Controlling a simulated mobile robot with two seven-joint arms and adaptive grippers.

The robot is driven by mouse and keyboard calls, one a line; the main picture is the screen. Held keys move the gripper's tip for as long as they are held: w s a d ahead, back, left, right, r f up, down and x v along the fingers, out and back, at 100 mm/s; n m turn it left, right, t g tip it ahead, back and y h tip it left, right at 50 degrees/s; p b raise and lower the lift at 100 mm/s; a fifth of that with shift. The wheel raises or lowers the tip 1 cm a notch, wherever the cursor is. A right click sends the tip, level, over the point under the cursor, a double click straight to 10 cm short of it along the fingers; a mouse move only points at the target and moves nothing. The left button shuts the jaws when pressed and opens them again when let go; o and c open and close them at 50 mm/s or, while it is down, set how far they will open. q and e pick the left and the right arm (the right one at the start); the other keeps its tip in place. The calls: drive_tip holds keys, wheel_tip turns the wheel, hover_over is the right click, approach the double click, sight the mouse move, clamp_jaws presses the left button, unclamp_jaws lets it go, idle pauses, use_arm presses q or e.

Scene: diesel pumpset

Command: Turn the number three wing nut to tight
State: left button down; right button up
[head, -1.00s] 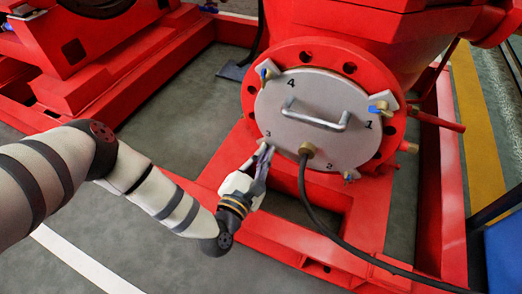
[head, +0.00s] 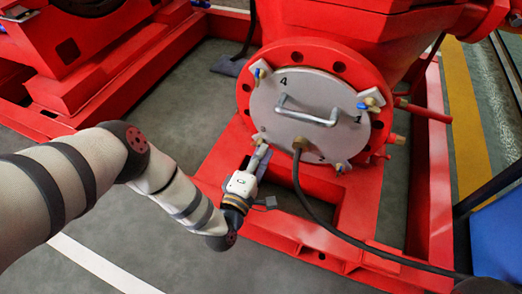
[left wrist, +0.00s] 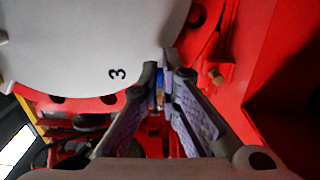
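The round grey cover (head: 312,137) with a bar handle is on the red flange. The number three wing nut is hidden by my fingers in the head view; in the left wrist view, a blue piece of the wing nut (left wrist: 159,97) shows between the fingers, near the black "3". My left gripper (head: 261,150) is at the cover's lower left edge. Its fingertips (left wrist: 160,72) are drawn close together around the blue piece. The nut's exact angle cannot be told. My right gripper is not in view.
Other blue wing nuts sit at number four (head: 258,75), number one (head: 368,105) and number two (head: 340,167). A black cable (head: 310,200) hangs from the cover's fitting. The red base frame (head: 300,250) runs below my gripper.

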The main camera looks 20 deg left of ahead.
use_arm(q)
drive_tip(key=m, duration=0.3)
drive_tip(key=shift+f+m+p, duration=0.25)
drive_tip(key=shift+m+p, duration=0.1)
drive_tip(key=shift+m, duration=0.05)
drive_tip(key=a+m+p, duration=0.1)
drive_tip(key=m, duration=0.8)
drive_tip(key=a+m+p, duration=0.1)
drive_tip(key=m, duration=0.8)
drive_tip(key=a+m+p, duration=0.1)
drive_tip(key=m, duration=0.8)
drive_tip(key=shift+a+f, duration=0.2)
drive_tip(key=shift+a, duration=0.05)
drive_tip(key=shift+a+r+m, duration=0.1)
drive_tip(key=shift+r+m, duration=0.05)
drive_tip(key=shift+m, duration=0.75)
drive_tip(key=shift+r+m, duration=0.1)
drive_tip(key=shift+m, duration=0.8)
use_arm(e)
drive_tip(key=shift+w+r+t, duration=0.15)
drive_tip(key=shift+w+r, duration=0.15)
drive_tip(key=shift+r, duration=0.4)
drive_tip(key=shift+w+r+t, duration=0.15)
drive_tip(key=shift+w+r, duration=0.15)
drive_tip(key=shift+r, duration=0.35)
use_arm(q)
drive_tip(key=c, duration=1.8)
unclamp_jaws()
